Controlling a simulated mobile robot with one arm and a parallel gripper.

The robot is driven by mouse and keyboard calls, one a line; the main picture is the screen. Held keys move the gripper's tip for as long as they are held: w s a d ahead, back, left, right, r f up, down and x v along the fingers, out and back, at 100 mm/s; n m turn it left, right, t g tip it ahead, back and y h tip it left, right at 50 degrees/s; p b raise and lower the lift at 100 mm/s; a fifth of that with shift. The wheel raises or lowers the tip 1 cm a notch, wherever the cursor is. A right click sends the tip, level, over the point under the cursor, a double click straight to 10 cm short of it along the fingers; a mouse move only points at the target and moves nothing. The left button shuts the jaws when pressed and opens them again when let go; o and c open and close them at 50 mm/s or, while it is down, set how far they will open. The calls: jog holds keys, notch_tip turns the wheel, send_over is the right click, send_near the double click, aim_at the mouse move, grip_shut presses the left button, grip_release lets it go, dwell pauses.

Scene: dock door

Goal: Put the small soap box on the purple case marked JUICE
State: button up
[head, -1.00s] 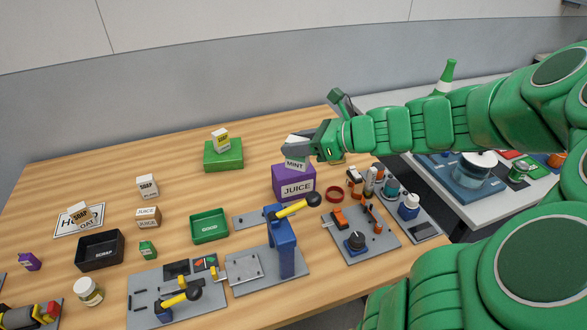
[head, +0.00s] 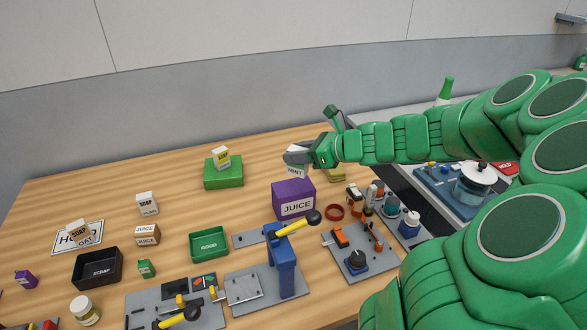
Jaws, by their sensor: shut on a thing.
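My gripper (head: 297,158) is shut on a small white box (head: 297,171) marked MINT. Much of this box is hidden by the gripper, and the word SOAP cannot be read on it. The purple case marked JUICE (head: 283,195) stands on the table just below the held box in the picture. The held box appears apart from the case; whether it is directly over it is hard to tell. A white SOAP box (head: 147,204) stands on the left. Another SOAP box marked OAT (head: 79,234) sits tilted on the HOLD mat (head: 62,247).
A green case (head: 223,177) with a small box (head: 221,157) on top stands back left. A blue post with a yellow lever (head: 284,272) stands in front of the purple case. The table's back left is clear.

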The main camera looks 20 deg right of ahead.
jog(key=shift+w+d+f, duration=0.25)
jog(key=shift+w+f, duration=1.2)
jog(key=shift+f, duration=0.15)
jog(key=shift+w+d+f, duration=0.2)
jog(key=shift+w+f, duration=1.2)
jog(key=shift+f, duration=1.65)
jog(key=shift+f, duration=0.1)
jog(key=o, duration=1.1)
jog(key=shift+s+d+r, duration=0.15)
jog(key=shift+r, duration=0.05)
jog(key=v, duration=1.1)
jog(key=shift+s+d, duration=0.2)
jog(key=shift+s, duration=0.05)
